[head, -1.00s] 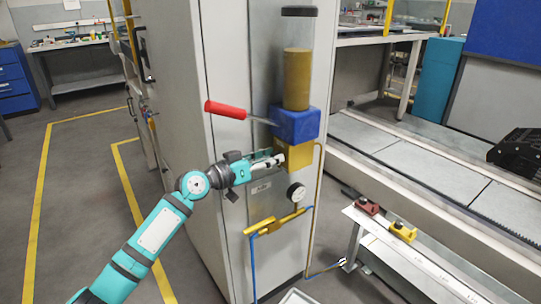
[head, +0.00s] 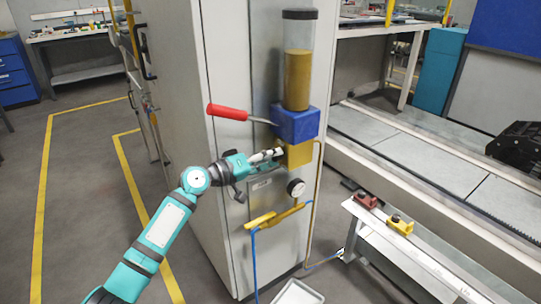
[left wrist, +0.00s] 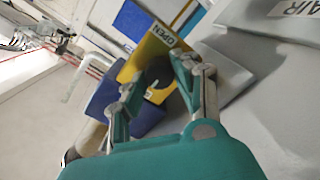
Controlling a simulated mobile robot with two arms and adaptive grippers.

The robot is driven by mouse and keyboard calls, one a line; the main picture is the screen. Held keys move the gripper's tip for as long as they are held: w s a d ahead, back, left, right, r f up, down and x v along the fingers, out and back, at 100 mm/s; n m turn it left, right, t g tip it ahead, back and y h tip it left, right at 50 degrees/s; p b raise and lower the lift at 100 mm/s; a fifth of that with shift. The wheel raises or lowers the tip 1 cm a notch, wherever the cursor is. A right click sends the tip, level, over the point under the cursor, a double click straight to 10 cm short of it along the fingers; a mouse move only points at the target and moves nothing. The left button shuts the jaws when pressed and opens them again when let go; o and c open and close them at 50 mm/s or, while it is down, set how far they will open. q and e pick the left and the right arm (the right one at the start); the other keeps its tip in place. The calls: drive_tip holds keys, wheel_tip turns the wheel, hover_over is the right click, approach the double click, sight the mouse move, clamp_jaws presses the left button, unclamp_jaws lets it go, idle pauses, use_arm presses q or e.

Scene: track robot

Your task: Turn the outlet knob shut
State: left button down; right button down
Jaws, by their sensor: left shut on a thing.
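The yellow outlet block (head: 299,154) sits under the blue pump body (head: 297,124) on the grey cabinet. In the left wrist view the yellow block (left wrist: 143,55) carries an OPEN label (left wrist: 163,35). The dark outlet knob (left wrist: 159,76) shows between my left fingers, partly hidden by them. My left gripper (head: 279,154) reaches the block's left side and is shut on the knob; its fingers also show in the left wrist view (left wrist: 158,80). The knob itself is mostly hidden in the head view. My right gripper is not in view.
A red-handled lever (head: 228,112) sticks out left, above my left gripper. A pressure gauge (head: 296,187) and yellow pipe fitting (head: 273,217) are below. A low bench (head: 400,246) stands at the right. The floor at left is clear.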

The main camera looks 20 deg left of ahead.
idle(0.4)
use_arm(q)
drive_tip(key=c, duration=1)
unclamp_jaws()
drive_tip(key=v, duration=1.2)
